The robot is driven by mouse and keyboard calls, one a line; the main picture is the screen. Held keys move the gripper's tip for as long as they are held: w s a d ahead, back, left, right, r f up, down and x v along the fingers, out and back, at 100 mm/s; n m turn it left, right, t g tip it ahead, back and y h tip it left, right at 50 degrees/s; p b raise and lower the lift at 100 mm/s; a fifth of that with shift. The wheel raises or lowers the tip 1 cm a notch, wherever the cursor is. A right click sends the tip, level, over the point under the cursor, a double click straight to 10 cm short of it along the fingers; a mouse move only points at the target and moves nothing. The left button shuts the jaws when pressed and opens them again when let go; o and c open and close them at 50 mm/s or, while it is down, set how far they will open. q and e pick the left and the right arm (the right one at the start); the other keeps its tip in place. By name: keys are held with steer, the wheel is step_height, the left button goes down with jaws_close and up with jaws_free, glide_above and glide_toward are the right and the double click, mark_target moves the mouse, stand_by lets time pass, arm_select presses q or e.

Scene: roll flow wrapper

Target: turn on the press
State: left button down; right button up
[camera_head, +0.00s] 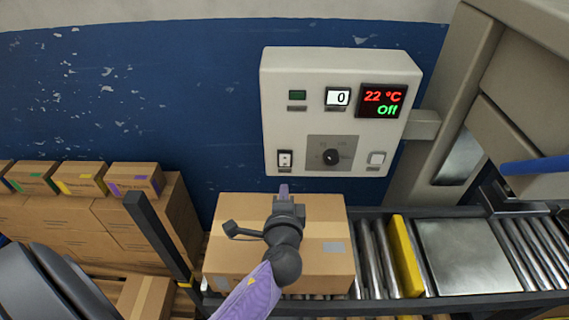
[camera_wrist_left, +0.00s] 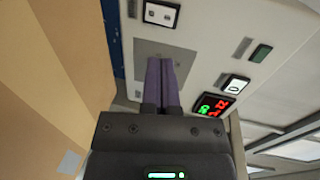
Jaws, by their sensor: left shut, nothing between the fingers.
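The press control panel (camera_head: 341,120) is a pale box on the blue wall in the head view. It has a rocker switch (camera_head: 285,159) at lower left, a black knob (camera_head: 331,157) on a grey plate and a white button (camera_head: 376,159) at lower right. The display (camera_head: 382,101) reads 22 °C and Off in the head view. My left gripper (camera_head: 284,187) is shut and empty, just below the rocker switch in that view. In the left wrist view its purple fingers (camera_wrist_left: 160,65) overlap the grey plate (camera_wrist_left: 143,50) and hide the knob; contact cannot be told. The rocker switch (camera_wrist_left: 161,13) shows beyond them.
A cardboard box (camera_head: 325,240) sits on the roller conveyor (camera_head: 375,260) beneath my left arm. A yellow bar (camera_head: 404,255) crosses the rollers. More boxes (camera_head: 135,180) are stacked at the left. A beige machine frame (camera_head: 450,110) stands at the right.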

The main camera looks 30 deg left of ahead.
mark_target(285, 157)
arm_select(q)
steer(key=x, duration=0.6)
steer(key=r+b+x, duration=0.1)
steer(key=x, duration=0.2)
steer(key=shift+w+a+r, duration=0.1)
steer(key=shift+w+a, duration=0.05)
steer(key=shift+w, duration=0.05)
